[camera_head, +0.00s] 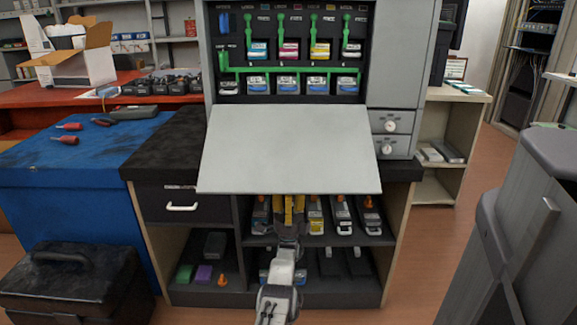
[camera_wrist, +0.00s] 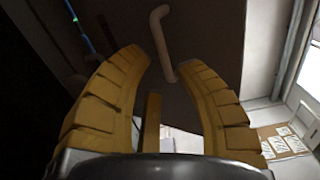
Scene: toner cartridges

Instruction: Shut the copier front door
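The copier front door (camera_head: 290,150) is a pale grey panel hanging open in the head view. It slopes out toward me from below the cartridge bay. My gripper (camera_head: 288,203) is below the door's front edge, its upper part partly hidden by the panel. In the wrist view my gripper (camera_wrist: 164,64) has its two yellow fingers apart, with nothing held between them. A pale bent bar handle (camera_wrist: 160,42) shows on a dark shaded surface beyond the fingertips. I cannot tell whether the fingers touch it.
The copier bay (camera_head: 290,50) has coloured cartridges and green levers. Below stands a dark cabinet (camera_head: 185,240) with shelves of cartridges. A blue bench (camera_head: 60,180) is at left, a black toolbox (camera_head: 70,290) at front left, and a grey bin (camera_head: 525,230) at right. Floor is clear between cabinet and bin.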

